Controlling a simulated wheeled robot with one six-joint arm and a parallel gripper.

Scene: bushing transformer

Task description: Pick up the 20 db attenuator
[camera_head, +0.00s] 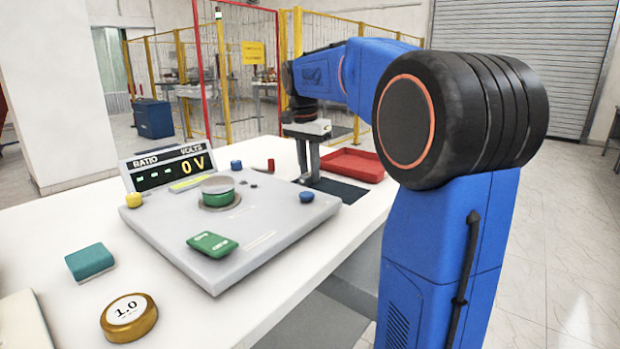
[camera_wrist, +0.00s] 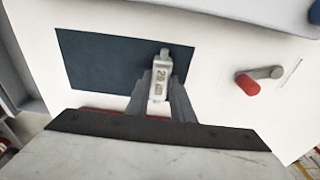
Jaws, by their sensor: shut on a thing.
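The 20 dB attenuator (camera_wrist: 160,79) is a small pale block with "20" marked on it, seen in the wrist view over the dark blue mat (camera_wrist: 92,60). My gripper (camera_wrist: 163,95) is shut on it, with one finger on each side. Whether the attenuator touches the mat or is slightly above it, I cannot tell. In the head view my gripper (camera_head: 309,178) is low at the mat (camera_head: 340,188) behind the grey panel. The attenuator cannot be made out there.
A red tray (camera_head: 352,165) lies just right of my gripper. A red-handled part (camera_wrist: 247,85) lies right of the mat in the wrist view. The grey panel (camera_head: 170,232), teal block (camera_head: 90,262) and gold "1.0" disc (camera_head: 129,318) stand on the white table.

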